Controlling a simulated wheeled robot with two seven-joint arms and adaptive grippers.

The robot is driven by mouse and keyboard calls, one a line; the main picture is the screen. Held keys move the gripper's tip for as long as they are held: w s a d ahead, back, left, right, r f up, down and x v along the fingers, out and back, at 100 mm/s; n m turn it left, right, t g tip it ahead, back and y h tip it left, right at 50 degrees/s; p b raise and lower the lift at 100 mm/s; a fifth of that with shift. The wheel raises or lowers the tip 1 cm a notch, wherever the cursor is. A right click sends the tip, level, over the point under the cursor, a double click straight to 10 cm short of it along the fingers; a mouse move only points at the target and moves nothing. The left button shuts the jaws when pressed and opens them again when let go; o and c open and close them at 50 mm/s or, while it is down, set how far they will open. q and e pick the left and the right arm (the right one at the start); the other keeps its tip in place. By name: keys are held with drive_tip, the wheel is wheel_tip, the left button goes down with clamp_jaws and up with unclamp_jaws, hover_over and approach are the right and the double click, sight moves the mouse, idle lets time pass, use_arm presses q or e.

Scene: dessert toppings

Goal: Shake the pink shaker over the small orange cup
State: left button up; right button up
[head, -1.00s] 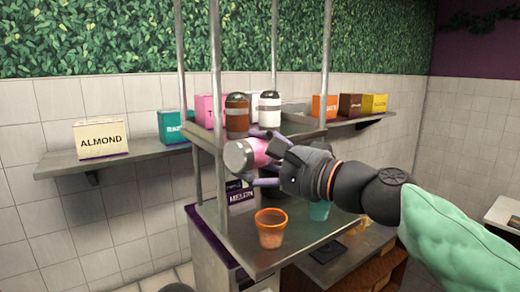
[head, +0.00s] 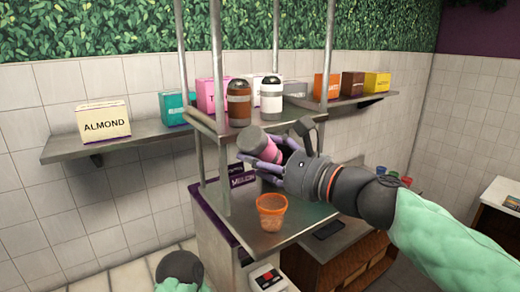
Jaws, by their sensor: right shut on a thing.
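The pink shaker (head: 269,152) is held in my right gripper (head: 275,160), which is shut around its body. The shaker is tilted, with its grey end toward the upper left. It is in the air just under the upper shelf, above the small orange cup in the picture. The orange cup (head: 271,213) stands upright on the metal counter (head: 240,232), apart from the gripper, with its rim open. Only a dark rounded part of my left arm shows at the bottom left; my left gripper is out of view.
A brown shaker (head: 239,104) and a white shaker (head: 271,98) stand on the upper shelf (head: 222,131) close above my gripper. Metal posts rise around it. A dark flat item (head: 328,231) lies right of the cup. Boxes, including ALMOND (head: 104,121), line the wall shelf.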

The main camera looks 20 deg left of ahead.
drive_tip(key=f+m, duration=0.1)
drive_tip(key=w+m+p, duration=0.1)
drive_tip(key=m, duration=0.1)
drive_tip(key=shift+d+f, duration=0.2)
drive_tip(key=shift+f, duration=0.2)
drive_tip(key=shift+s+r+p, duration=0.1)
drive_tip(key=shift+r+p, duration=3)
drive_tip(key=shift+r, duration=0.6)
drive_tip(key=shift+f+b, duration=3.45)
drive_tip(key=shift+f, duration=0.15)
drive_tip(key=shift+r+p, duration=3.4)
drive_tip(key=shift+r, duration=0.35)
drive_tip(key=shift+f, duration=0.15)
